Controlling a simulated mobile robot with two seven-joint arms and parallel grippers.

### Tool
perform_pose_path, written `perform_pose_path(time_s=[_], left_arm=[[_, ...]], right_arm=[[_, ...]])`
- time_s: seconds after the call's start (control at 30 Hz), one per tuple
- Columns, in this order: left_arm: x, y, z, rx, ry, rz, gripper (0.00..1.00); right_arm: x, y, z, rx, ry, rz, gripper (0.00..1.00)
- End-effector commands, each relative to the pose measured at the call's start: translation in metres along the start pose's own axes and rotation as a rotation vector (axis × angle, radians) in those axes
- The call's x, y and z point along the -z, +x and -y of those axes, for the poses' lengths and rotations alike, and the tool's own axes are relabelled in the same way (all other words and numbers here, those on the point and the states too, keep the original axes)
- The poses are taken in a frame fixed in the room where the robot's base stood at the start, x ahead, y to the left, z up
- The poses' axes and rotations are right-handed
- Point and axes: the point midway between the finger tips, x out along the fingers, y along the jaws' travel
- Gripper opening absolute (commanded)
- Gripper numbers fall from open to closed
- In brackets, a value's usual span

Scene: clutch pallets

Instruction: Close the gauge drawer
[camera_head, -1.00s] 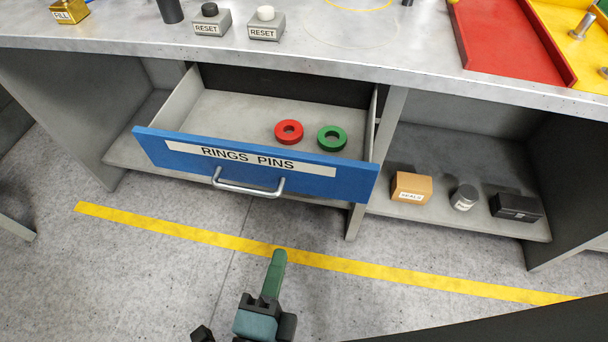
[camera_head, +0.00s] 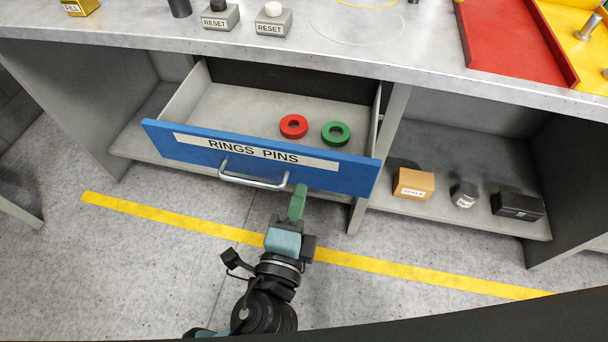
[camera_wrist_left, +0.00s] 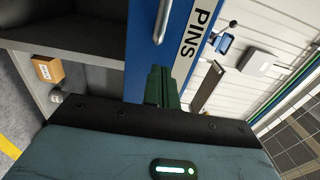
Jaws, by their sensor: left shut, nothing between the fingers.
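The gauge drawer has a blue front (camera_head: 335,175) labelled "RINGS PINS" and stands pulled out from under the bench. A red ring (camera_head: 293,126) and a green ring (camera_head: 336,133) lie inside it. A metal bar handle (camera_head: 252,181) runs along the front's lower part. My left gripper (camera_head: 298,203) is shut and empty, its green fingers at the lower edge of the drawer front, just right of the handle. In the left wrist view the fingers (camera_wrist_left: 161,88) point at the blue front (camera_wrist_left: 143,50) beside the handle (camera_wrist_left: 162,22); contact cannot be told. My right gripper is not in view.
The bench top (camera_head: 370,50) holds two RESET buttons (camera_head: 272,20) and a red tray (camera_head: 505,50). To the right, a lower shelf (camera_head: 470,218) holds an orange box (camera_head: 413,184), a small jar (camera_head: 464,194) and a black box (camera_head: 517,205). The floor before the drawer is clear.

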Motion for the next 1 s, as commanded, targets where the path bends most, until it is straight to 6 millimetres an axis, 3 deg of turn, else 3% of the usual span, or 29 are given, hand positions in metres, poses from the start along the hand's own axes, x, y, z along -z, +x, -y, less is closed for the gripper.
perform_pose_path(time_s=[0.1,0.3,1.0], left_arm=[[0.000,0.020,0.001,0.002,0.002,0.000,0.00],[0.000,0.038,0.000,0.000,0.000,0.000,0.00],[-0.006,0.047,0.000,-0.001,0.000,0.000,0.00]], right_arm=[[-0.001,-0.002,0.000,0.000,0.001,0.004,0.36],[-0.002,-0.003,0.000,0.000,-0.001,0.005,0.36],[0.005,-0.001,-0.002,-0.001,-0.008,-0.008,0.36]])
